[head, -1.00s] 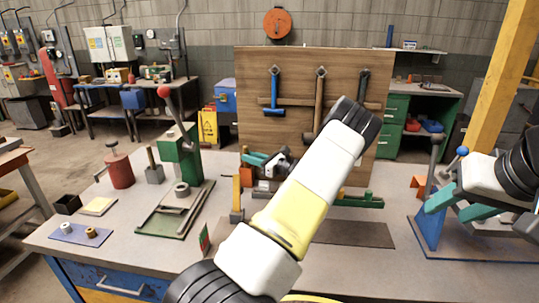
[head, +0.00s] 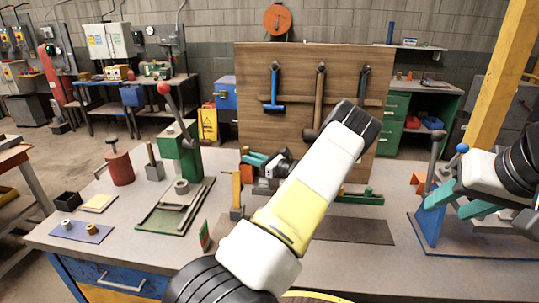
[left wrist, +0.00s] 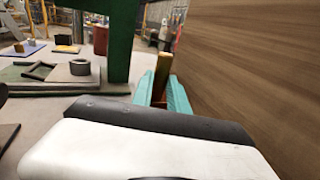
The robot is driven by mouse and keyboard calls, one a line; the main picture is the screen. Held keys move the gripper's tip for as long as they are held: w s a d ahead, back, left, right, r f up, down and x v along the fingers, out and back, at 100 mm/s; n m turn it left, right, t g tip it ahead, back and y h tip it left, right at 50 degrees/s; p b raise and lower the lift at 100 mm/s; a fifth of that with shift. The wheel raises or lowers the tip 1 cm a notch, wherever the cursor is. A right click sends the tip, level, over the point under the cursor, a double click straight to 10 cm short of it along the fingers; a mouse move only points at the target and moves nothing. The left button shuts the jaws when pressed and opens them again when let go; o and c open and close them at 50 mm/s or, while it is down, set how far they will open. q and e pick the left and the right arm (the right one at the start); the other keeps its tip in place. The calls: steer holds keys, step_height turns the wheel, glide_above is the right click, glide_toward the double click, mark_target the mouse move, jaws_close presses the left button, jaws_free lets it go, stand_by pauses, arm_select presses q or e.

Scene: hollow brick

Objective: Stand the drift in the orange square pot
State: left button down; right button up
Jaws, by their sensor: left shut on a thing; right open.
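The drift (left wrist: 162,72) is a brass-coloured bar. It stands about upright between the teal fingers of my left gripper (left wrist: 163,93), which is shut on it. In the head view my left gripper (head: 249,158) is at the foot of the wooden board, fingers pointing left, and the drift's top (head: 244,150) just shows. An orange-red piece (head: 247,173), apparently the orange square pot, shows just under the fingers, partly hidden. I cannot tell whether the drift's lower end is inside it. My right gripper (head: 450,203) is open and empty at the right, by a blue stand.
A yellow-handled tool (head: 237,192) stands just in front of my left gripper. A green press (head: 181,155) and a red can (head: 120,168) are left. The wooden board (head: 300,85) with hanging hammers rises behind. An orange bracket-like piece (head: 418,181) sits at right.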

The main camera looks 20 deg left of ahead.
arm_select(q)
steer(key=c, duration=1.2)
jaws_free()
steer(key=shift+f, duration=0.1)
